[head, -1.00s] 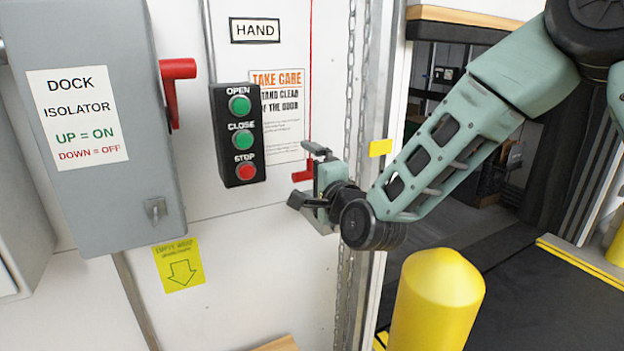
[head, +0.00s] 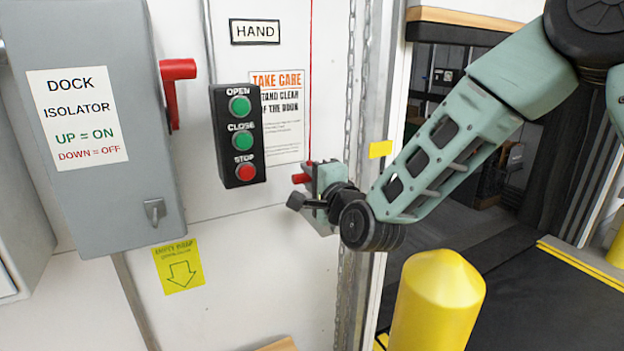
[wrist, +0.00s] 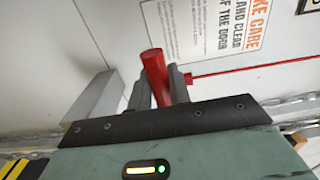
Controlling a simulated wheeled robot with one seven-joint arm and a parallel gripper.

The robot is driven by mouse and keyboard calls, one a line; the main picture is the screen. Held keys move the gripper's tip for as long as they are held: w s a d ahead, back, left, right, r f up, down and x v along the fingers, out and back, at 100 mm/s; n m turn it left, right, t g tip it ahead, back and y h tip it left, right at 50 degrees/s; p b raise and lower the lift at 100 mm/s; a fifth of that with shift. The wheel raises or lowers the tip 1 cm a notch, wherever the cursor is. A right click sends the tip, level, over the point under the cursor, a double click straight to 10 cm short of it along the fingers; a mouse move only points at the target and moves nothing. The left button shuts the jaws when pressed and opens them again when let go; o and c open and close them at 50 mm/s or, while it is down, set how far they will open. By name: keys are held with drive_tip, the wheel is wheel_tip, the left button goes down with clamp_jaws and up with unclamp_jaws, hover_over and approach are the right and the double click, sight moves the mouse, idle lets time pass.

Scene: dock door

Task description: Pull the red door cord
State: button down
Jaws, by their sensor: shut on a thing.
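The red door cord (head: 311,80) hangs as a thin line down the wall, to the right of the warning notice. Its red handle (head: 301,178) is at my gripper (head: 308,190). In the wrist view the handle (wrist: 154,72) stands between the two grey fingers of my gripper (wrist: 160,90), which are shut on it. The cord (wrist: 255,66) runs from beside the fingers to the right in that view. In the head view my gripper hides part of the handle.
A control box (head: 239,136) with green and red buttons is left of my gripper. The grey dock isolator (head: 150,215) with a red lever (head: 172,95) is further left. A chain (head: 349,90) hangs just right of the cord. A yellow bollard (head: 435,300) stands below my arm.

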drive_tip(key=shift+f+b, duration=1.75)
drive_tip(key=shift+f, duration=0.2)
unclamp_jaws()
drive_tip(key=shift+r, duration=0.2)
drive_tip(key=b+v, duration=0.2)
drive_tip(key=v, duration=0.8)
